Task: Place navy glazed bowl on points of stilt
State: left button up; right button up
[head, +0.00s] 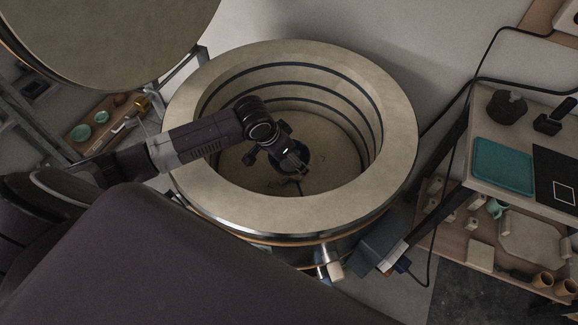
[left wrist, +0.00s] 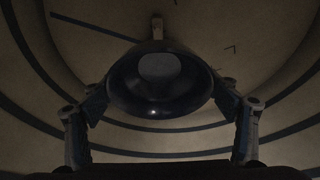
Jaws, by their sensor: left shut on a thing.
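The navy glazed bowl (left wrist: 160,100) is between the two fingers of my left gripper (left wrist: 160,118) in the left wrist view. In the head view my left gripper (head: 292,160) reaches down inside the round kiln (head: 395,130), shut on the dark bowl (head: 303,158). A small pale stilt (head: 290,181) shows partly below the bowl, near the kiln floor (head: 325,178). A pale piece, likely one of its arms, shows beyond the bowl's rim in the left wrist view (left wrist: 157,28). I cannot tell whether the bowl touches the points. My right gripper is not in view.
The kiln's thick wall surrounds my left gripper. Its open lid (head: 120,35) is at the upper left. A table with a teal tray (head: 503,165) and a lower shelf of props stand at the right.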

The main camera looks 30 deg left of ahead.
aim_at(288, 165)
pick_arm(q)
jog(key=shift+f, duration=2.2)
jog(key=shift+f, duration=0.15)
jog(key=o, duration=1.3)
jog(key=shift+r, duration=0.45)
jog(key=v, duration=1.1)
jog(key=shift+s+r+p, duration=0.15)
jog(key=shift+s+p, duration=0.1)
jog(key=shift+p, duration=0.15)
